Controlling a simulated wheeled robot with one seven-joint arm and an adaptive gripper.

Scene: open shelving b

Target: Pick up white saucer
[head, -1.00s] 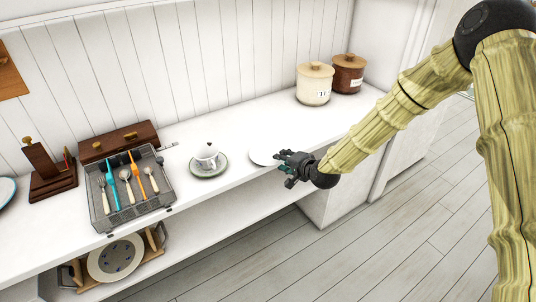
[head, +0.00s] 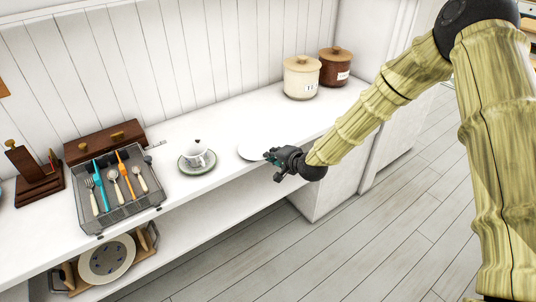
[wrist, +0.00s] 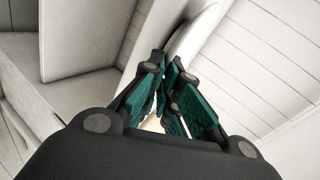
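The white saucer (head: 252,148) is at the front edge of the white counter, to the right of the cup. My gripper (head: 272,156) is at its right front rim, coming from the front right. In the wrist view the saucer (wrist: 196,32) shows as a pale curved edge beyond the fingers. The teal-padded fingers of my gripper (wrist: 170,68) are drawn close together with the saucer's rim between their tips. The fingers hide the rim where they meet it. I cannot tell whether the saucer is clear of the counter.
A cup (head: 197,153) stands on a green-rimmed saucer (head: 198,163) to the left. A grey cutlery tray (head: 152,205) is further left. A cream canister (head: 301,78) and a brown canister (head: 336,68) stand at the back right. A plate (head: 106,258) in a rack is on the lower shelf.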

